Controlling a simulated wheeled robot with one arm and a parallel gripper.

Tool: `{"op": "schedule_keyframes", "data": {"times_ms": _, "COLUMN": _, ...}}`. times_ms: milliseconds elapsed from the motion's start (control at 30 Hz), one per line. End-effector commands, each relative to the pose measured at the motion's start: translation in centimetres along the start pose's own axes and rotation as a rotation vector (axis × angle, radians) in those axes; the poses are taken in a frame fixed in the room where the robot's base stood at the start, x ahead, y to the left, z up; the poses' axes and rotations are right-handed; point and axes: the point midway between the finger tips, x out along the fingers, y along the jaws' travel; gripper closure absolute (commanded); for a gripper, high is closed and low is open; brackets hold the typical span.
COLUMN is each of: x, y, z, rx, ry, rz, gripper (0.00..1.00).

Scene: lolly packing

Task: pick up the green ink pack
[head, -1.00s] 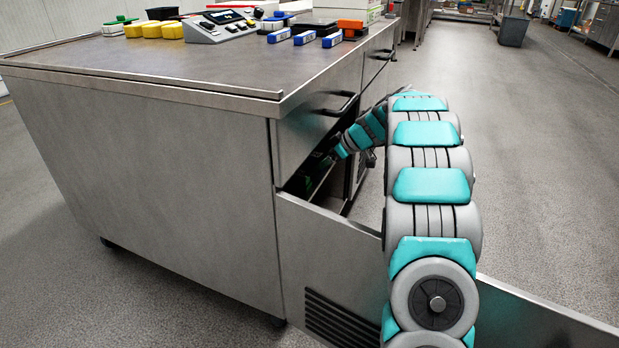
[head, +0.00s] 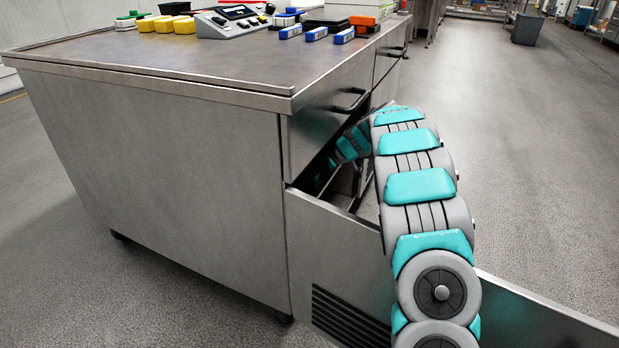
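My arm reaches over the side of the open lower drawer (head: 340,246), and its end goes down into the drawer under the cabinet top. My gripper (head: 331,163) is small, dark and mostly in shadow there; its fingers cannot be made out. A small dark green patch (head: 318,180) shows in the drawer just below and left of the gripper. It may be the green ink pack, but its shape and whether the gripper touches it cannot be told. The rest of the drawer's contents is hidden.
The steel cabinet (head: 180,180) stands at the left. Its closed upper drawer's handle (head: 350,103) is close above my arm. Yellow blocks (head: 164,24), a control console (head: 232,22) and blue-and-white packs (head: 316,34) lie on top.

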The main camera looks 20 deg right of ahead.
Motion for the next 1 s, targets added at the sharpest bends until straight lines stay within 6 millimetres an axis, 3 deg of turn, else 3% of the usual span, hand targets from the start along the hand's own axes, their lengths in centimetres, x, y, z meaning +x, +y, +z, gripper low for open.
{"op": "schedule_keyframes", "data": {"times_ms": 67, "x": -0.01, "y": 0.0, "z": 0.0, "rx": 0.0, "ry": 0.0, "rz": 0.0, "gripper": 0.36}}
{"op": "schedule_keyframes", "data": {"times_ms": 633, "x": -0.03, "y": 0.0, "z": 0.0, "rx": 0.0, "ry": 0.0, "rz": 0.0, "gripper": 1.0}}
{"op": "schedule_keyframes", "data": {"times_ms": 1000, "x": -0.14, "y": 0.0, "z": -0.15, "rx": 0.0, "ry": 0.001, "rz": 0.0, "gripper": 1.0}}
